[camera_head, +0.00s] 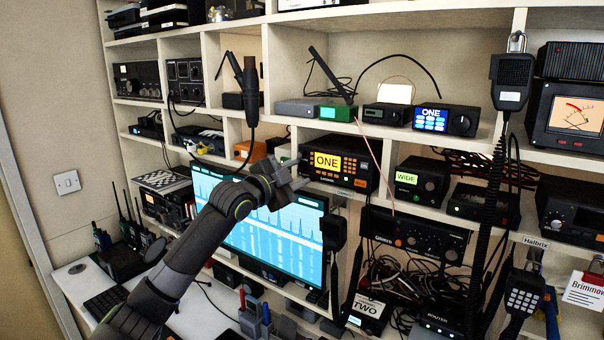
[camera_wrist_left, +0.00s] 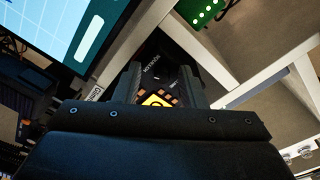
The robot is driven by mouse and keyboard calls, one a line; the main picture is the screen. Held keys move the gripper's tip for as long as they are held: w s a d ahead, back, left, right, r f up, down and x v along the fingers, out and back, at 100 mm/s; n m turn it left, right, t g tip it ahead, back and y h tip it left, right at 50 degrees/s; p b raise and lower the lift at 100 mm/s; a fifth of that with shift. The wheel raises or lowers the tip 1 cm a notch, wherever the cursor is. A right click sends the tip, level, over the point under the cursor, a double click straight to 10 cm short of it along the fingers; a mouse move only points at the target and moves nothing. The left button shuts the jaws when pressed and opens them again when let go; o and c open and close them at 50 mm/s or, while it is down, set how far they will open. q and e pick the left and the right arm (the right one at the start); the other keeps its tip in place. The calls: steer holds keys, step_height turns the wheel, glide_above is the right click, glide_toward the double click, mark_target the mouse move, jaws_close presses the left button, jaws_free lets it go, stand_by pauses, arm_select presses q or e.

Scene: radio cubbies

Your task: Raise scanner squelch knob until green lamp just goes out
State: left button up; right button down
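The scanner appears to be the black radio (camera_head: 371,179) with a yellow display reading ONE and orange keys, on the middle shelf above the monitor. My left gripper (camera_head: 294,175) is just left of its front. In the left wrist view the gripper (camera_wrist_left: 160,80) has its two fingers apart, with nothing held between them. Part of the black radio front (camera_wrist_left: 160,62), with a yellow display and orange keys, shows between and beyond the fingers. Contact cannot be told. I cannot make out the squelch knob or a lit green lamp on it. My right gripper is not in view.
The blue spectrum monitor (camera_head: 270,237) stands below and behind my left arm. A shelf upright (camera_wrist_left: 205,68) is close to the fingers in the wrist view. A radio with a green WIDE display (camera_head: 421,182) sits to the right. Cables and a coiled-cord microphone (camera_head: 511,80) hang nearby.

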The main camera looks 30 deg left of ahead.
arm_select(q)
steer(key=shift+s+r, duration=0.2)
steer(key=shift+s, duration=0.25)
steer(key=shift+c, duration=1.1)
steer(key=c, duration=0.5)
jaws_close()
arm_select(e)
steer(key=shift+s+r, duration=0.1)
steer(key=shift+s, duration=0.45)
arm_select(q)
steer(key=shift+m+p, duration=0.35)
steer(key=shift+m, duration=1.35)
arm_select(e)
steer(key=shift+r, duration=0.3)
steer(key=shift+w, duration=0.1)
